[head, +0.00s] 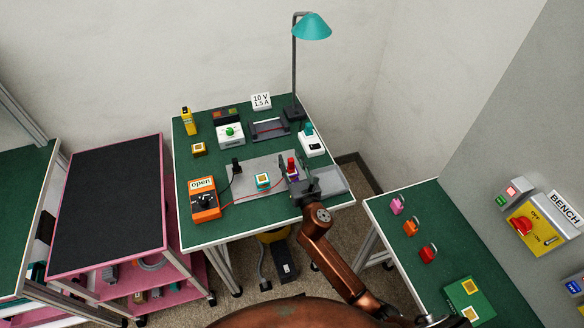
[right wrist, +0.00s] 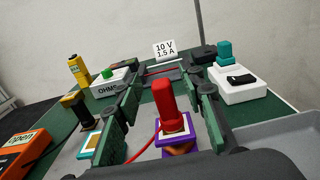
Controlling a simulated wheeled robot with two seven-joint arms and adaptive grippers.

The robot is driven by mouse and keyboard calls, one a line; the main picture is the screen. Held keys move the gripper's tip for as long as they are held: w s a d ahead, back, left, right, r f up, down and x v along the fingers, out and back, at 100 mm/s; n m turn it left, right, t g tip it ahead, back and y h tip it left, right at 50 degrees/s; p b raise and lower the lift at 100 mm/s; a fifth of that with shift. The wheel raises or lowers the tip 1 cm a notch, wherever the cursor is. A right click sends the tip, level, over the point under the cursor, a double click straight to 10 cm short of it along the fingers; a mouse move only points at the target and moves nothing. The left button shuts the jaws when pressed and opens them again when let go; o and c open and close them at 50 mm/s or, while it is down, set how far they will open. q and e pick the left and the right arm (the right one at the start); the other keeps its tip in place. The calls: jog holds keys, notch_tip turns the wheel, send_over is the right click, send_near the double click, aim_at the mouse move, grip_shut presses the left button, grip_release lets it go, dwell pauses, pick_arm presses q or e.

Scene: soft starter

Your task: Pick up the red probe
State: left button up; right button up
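The red probe (head: 291,165) stands upright on the grey mat of the green workbench. In the right wrist view the red probe (right wrist: 164,100) stands in a white and purple holder (right wrist: 176,137), with a red lead beside it. My right gripper (head: 298,181) is at the probe. In the right wrist view its fingers (right wrist: 160,120) are apart, one to each side of the probe, with gaps visible. The orange meter (head: 204,202) reading "open" sits at the bench's front left, with the red lead running from it. My left gripper is not in view.
A black probe (head: 236,166) and a teal block (head: 263,181) stand left of the red probe. A white box with a teal top (head: 312,143), an ohm box (head: 230,133) and a lamp (head: 311,27) are farther back. A grey tray (head: 329,181) lies right.

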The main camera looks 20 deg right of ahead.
grip_shut()
dwell(0.5)
